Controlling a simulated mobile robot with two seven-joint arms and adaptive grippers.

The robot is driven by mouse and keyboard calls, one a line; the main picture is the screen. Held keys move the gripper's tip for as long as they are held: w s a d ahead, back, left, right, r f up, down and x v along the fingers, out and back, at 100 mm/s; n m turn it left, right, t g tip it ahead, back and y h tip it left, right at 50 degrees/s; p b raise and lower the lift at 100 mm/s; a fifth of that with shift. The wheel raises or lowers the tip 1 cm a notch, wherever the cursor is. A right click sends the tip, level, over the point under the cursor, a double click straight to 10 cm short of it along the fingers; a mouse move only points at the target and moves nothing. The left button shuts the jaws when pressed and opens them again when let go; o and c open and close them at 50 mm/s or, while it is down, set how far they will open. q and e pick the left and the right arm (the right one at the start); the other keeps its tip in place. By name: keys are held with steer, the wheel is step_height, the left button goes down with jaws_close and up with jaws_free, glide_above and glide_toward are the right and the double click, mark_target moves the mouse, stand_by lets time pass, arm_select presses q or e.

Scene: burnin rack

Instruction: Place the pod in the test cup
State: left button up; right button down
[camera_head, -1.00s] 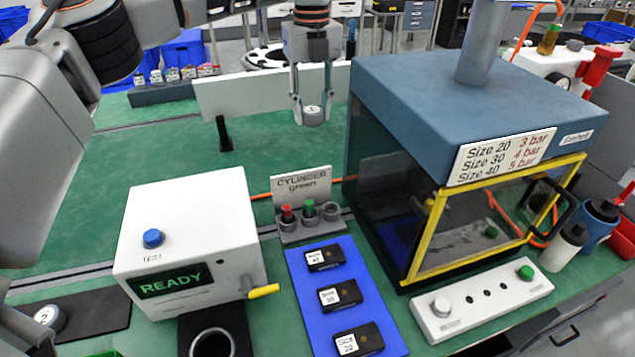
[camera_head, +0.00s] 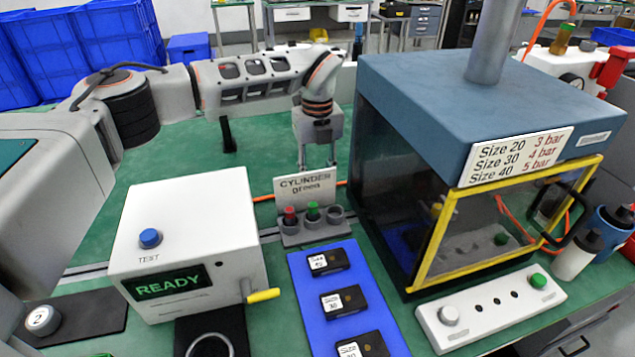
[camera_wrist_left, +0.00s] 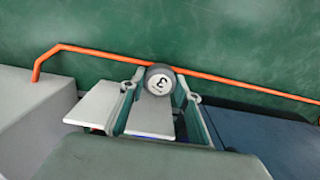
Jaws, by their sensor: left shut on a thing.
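My left gripper (camera_head: 318,165) points down behind the small cylinder sign in the head view. In the left wrist view its fingers (camera_wrist_left: 158,95) are shut on a round grey pod (camera_wrist_left: 158,80) with a white numbered top. The pod is hidden behind the sign in the head view. The test cup (camera_head: 210,340), a ring on a dark base, stands in front of the white tester (camera_head: 185,235) and is cut by the bottom edge. The tester reads READY. Another grey pod (camera_head: 42,320), marked 2, sits on a black mat at the lower left. My right gripper is not in view.
The cylinder sign (camera_head: 305,190) stands behind a holder (camera_head: 310,232) with red and green pieces. A blue mat (camera_head: 310,300) bears several black blocks. A blue-topped chamber (camera_head: 430,90) with a yellow-framed door stands right. An orange hose (camera_wrist_left: 100,54) crosses the green table.

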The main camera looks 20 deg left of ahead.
arm_select(q)
steer(key=shift+f, duration=1.25)
steer(key=shift+f, duration=0.1)
steer(key=o, duration=1)
